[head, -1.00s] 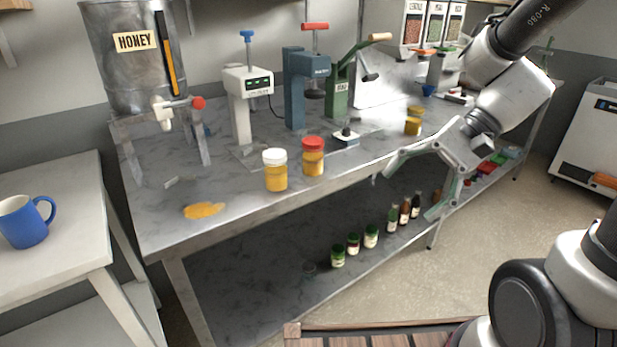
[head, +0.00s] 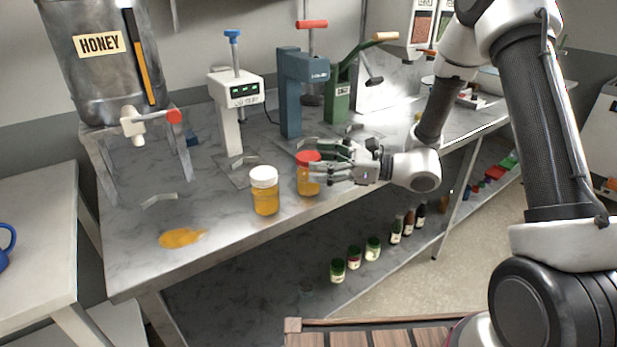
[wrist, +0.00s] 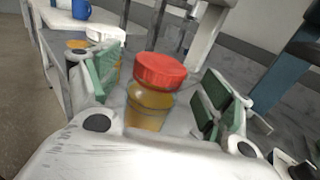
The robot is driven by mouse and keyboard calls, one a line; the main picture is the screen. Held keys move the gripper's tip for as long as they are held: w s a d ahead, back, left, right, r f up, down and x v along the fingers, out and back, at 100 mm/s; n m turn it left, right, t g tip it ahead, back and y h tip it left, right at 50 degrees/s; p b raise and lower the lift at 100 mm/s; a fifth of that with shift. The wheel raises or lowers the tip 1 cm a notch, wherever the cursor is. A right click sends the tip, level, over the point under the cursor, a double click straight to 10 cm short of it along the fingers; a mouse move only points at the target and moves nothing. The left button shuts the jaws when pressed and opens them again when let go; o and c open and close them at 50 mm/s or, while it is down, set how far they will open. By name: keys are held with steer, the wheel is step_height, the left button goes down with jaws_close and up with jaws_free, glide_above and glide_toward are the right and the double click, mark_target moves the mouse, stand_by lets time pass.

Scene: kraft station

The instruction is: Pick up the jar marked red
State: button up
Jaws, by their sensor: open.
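The jar with the red lid (head: 307,159) holds amber honey and stands upright on the metal bench. In the wrist view the red-lidded jar (wrist: 155,88) sits between the two open fingers with green pads. My gripper (head: 318,165) is open around the jar, one finger on each side. In the wrist view my gripper (wrist: 158,92) shows a gap between each pad and the jar. In the head view the fingers hide part of the jar. A white-lidded honey jar (head: 264,190) stands just left of it, and shows behind the left finger in the wrist view (wrist: 105,38).
A white press (head: 236,92), a blue press (head: 291,95) and a green press (head: 342,95) stand behind the jars. A honey tank (head: 98,70) is at the left, with a honey spill (head: 183,238) on the bench. Small bottles stand on the lower shelf.

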steer(key=shift+x, duration=1.5)
steer(key=c, duration=1.4)
